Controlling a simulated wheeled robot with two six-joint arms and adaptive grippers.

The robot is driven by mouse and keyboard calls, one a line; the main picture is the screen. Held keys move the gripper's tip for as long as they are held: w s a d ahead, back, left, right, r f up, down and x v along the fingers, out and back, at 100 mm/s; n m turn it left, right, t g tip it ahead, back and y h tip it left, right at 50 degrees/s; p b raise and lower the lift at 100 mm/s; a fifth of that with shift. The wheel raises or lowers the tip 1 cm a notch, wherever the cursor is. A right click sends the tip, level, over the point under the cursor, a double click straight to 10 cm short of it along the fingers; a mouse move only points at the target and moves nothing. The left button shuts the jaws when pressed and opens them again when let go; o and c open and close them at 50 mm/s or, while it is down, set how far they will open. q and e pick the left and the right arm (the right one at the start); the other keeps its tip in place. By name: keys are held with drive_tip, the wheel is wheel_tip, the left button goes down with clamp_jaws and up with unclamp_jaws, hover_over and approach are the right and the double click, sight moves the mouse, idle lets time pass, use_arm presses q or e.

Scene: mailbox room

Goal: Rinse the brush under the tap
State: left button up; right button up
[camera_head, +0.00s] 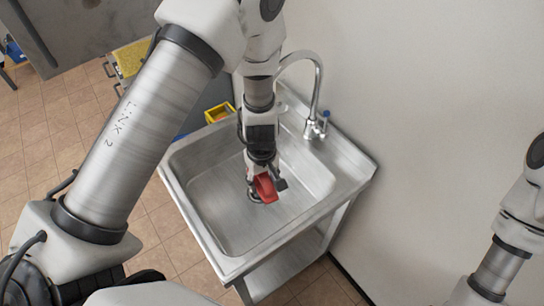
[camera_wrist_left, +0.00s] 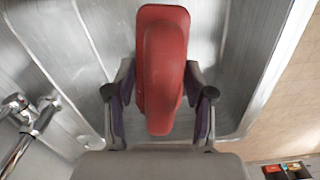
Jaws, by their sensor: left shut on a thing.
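My left gripper (camera_head: 265,184) is over the basin of the steel sink (camera_head: 215,222), pointing down. It is shut on a red brush (camera_head: 265,188). In the left wrist view the red brush (camera_wrist_left: 162,70) sits between the two fingers of my left gripper (camera_wrist_left: 160,100), with its red body toward the camera; I cannot see its bristles. The tap (camera_head: 318,85) has a curved chrome spout and stands at the sink's back edge; my left arm hides the spout's end. I cannot see any running water. The right gripper is out of view.
A yellow box (camera_head: 219,112) is beside the sink's far left side. A white wall (camera_head: 420,90) is close behind the sink. The sink has a lower shelf (camera_head: 290,265). Tiled floor (camera_head: 60,130) is free at the left.

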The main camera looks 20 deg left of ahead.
use_arm(q)
drive_tip(key=s+b, duration=0.1)
drive_tip(key=b, duration=0.2)
drive_tip(key=shift+s+r, duration=0.4)
drive_tip(key=s+r+b, duration=0.2)
drive_tip(key=s+r, duration=0.1)
drive_tip(key=shift+s+d+r, duration=0.1)
drive_tip(key=shift+s+d, duration=0.05)
